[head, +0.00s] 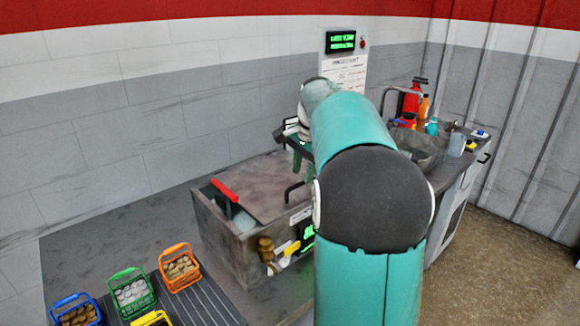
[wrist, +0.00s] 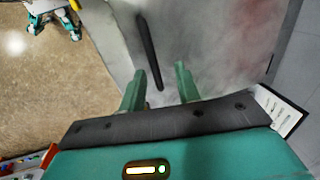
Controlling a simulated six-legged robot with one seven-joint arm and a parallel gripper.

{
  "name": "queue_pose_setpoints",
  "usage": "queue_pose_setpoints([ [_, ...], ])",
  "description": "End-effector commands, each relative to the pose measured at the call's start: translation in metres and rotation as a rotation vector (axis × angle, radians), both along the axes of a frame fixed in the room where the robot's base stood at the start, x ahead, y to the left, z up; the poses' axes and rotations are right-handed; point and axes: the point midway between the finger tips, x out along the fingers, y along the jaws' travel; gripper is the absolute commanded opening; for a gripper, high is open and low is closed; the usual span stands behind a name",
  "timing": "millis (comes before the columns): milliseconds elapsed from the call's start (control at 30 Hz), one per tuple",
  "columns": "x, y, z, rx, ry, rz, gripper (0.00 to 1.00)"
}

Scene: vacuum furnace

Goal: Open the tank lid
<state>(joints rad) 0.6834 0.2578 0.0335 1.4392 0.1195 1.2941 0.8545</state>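The tank (head: 222,232) is a grey metal box on the counter, left of my arm in the head view. Its flat grey lid (head: 262,180) lies over most of the top, leaving a gap at the left end. A black bar handle (head: 291,192) is on the lid near its front right. In the wrist view the handle (wrist: 148,48) runs up from between the fingertips, with the lid surface (wrist: 205,45) around it. My gripper (wrist: 160,84) is open, its two green fingers apart above the lid. Contact with the handle cannot be told.
A red handle (head: 224,190) shows in the gap at the tank's left end. Small coloured baskets (head: 131,292) stand on a ribbed area at the front left. A sink (head: 424,150) and several bottles (head: 411,98) are at the right. My arm hides the tank's right side.

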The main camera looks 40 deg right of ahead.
Motion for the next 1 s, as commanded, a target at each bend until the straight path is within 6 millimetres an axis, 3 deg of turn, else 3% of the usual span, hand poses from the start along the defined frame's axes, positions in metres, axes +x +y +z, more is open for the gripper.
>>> queue_pose_setpoints([
  [267,0.000,0.001,0.001,-0.002,0.000,0.004,0.33],
  [367,0.000,0.013,0.005,-0.015,-0.007,0.040,0.33],
  [467,-0.004,0.042,0.012,-0.044,-0.018,0.127,0.33],
  [667,-0.030,0.130,0.023,-0.146,-0.057,0.421,0.33],
  [800,-0.059,0.187,0.021,-0.221,-0.089,0.639,0.33],
  [1000,-0.109,0.254,0.006,-0.330,-0.141,0.945,0.33],
])
